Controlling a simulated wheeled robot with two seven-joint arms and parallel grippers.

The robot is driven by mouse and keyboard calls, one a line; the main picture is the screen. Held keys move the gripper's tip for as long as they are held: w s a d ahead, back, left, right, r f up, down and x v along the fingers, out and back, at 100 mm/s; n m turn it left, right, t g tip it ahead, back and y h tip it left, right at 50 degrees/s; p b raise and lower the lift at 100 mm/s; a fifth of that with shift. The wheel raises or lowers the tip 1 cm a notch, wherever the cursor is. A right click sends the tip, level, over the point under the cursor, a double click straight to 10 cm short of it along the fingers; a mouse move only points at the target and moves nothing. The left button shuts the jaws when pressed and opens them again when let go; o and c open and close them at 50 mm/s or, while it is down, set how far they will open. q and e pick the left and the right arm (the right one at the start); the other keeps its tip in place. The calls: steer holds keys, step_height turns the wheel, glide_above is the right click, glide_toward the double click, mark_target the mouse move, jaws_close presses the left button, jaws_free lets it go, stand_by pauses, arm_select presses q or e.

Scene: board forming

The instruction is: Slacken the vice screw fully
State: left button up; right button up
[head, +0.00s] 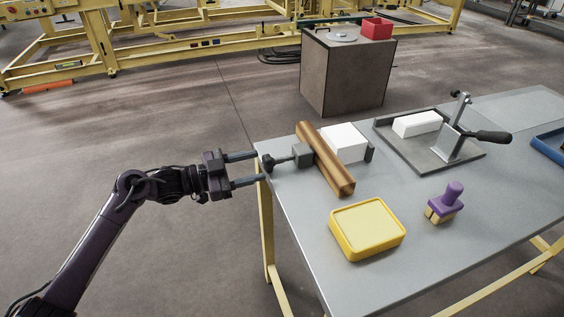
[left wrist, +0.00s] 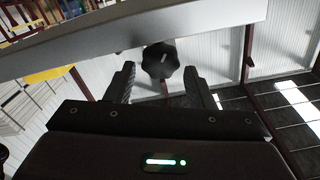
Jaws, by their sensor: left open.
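The vice (head: 302,154) stands at the left edge of the table, with a brown wooden bar and a white block by it. Its screw, with a dark knob (head: 268,163), points left over the table edge. My left gripper (head: 260,168) is open, its two fingers reaching toward the knob from the left. In the left wrist view the black lobed knob (left wrist: 160,60) lies ahead, between and just beyond the fingertips (left wrist: 167,80). I cannot tell from the head view whether the fingers touch it. My right gripper is not in view.
On the table (head: 300,212) are a brown bar (head: 327,160), white block (head: 345,143), yellow box (head: 367,228), purple-handled stamp (head: 446,202) and a lever clamp on a dark tray (head: 463,160). A blue tray (head: 549,146) sits at right. A brown cabinet (head: 345,75) stands behind.

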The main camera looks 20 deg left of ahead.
mark_target(264, 163)
arm_select(q)
steer(key=x, duration=0.5)
steer(key=shift+w+d, duration=0.2)
steer(key=shift+d, duration=0.05)
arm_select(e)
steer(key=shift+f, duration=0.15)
arm_select(q)
steer(key=c, duration=0.7)
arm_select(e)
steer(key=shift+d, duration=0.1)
arm_select(q)
steer(key=shift+r+n+p, duration=0.2)
steer(key=shift+n+p, duration=0.5)
steer(key=shift+p, duration=0.35)
steer(key=n+p, duration=0.4)
steer(key=shift+f+n+p, duration=0.15)
steer(key=shift+n+p, duration=0.2)
steer(key=shift+n, duration=0.05)
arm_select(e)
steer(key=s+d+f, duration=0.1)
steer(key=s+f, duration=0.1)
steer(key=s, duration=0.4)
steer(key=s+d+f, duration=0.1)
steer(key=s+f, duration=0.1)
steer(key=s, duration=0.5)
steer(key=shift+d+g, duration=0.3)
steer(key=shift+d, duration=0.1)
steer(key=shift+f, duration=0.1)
